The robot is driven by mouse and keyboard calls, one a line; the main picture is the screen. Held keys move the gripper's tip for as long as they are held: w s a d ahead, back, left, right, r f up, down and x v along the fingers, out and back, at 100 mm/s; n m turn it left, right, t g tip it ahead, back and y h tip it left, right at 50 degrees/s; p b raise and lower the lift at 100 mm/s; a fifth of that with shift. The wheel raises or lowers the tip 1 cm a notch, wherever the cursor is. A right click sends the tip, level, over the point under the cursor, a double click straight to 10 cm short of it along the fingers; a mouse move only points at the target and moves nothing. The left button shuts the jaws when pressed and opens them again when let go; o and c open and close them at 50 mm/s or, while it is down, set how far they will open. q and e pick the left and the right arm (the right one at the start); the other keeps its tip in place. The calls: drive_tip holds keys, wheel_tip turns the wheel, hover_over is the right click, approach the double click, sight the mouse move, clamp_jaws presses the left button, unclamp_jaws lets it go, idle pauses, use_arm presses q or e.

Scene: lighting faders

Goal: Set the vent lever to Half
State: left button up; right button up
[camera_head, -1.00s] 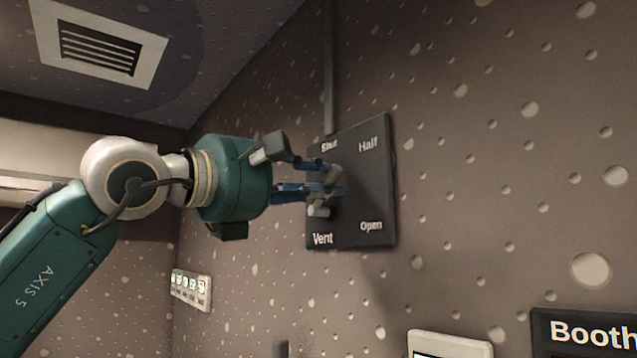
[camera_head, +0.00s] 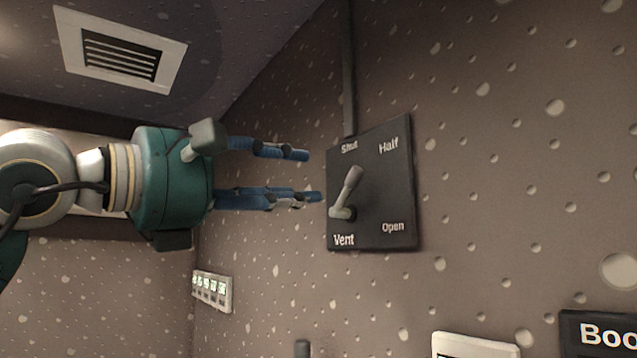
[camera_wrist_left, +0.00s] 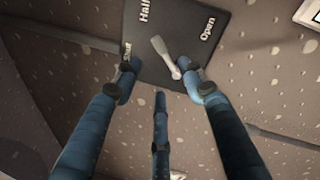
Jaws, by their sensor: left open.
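The vent lever (camera_head: 347,193) is a grey handle on a dark wall plate (camera_head: 375,200) marked Shut, Half, Open and Vent. In the head view the lever tilts up and slightly right, its tip between the Shut and Half labels. In the left wrist view the lever (camera_wrist_left: 165,56) points roughly toward the Half label. My left gripper (camera_head: 305,176) is open and empty, left of the plate, with its blue fingers pointing at it. It looks apart from the lever. In the wrist view the fingers (camera_wrist_left: 159,92) spread below the lever. My right gripper is out of view.
A conduit (camera_head: 348,70) runs up the wall from the plate. A small switch strip (camera_head: 212,290) is at lower left, a white-framed panel (camera_head: 475,345) and a Booth sign (camera_head: 600,335) at lower right. A vent grille (camera_head: 120,50) is overhead. The wall right of the plate is clear.

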use_arm(q)
drive_tip(key=shift+v, duration=1.1)
